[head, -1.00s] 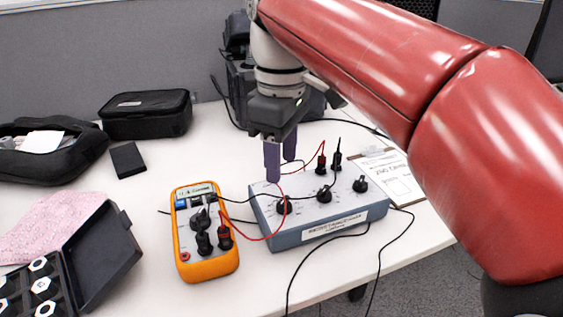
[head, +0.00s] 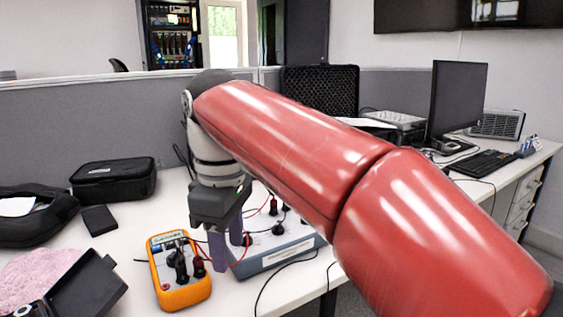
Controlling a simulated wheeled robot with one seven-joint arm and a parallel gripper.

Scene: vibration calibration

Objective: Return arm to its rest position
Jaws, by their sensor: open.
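My gripper (head: 232,254) shows in the head view with its two purple fingers pointing down and apart. Nothing is between them that I can see. It hangs in front of the left part of the blue-grey calibrator box (head: 290,254), just right of the orange multimeter (head: 182,293). I cannot tell how high the fingertips are above the table. My red arm stretches from the lower right to the gripper and hides the right side of the box. Red and black leads run between the multimeter and the box.
A black zipped case (head: 113,180), an open black pouch (head: 35,222), a small black block (head: 99,220), a pink cloth (head: 40,275) and an open black case (head: 85,290) lie to the left. A grey partition (head: 80,130) stands behind. A monitor (head: 457,100) and keyboard (head: 483,163) are at the right.

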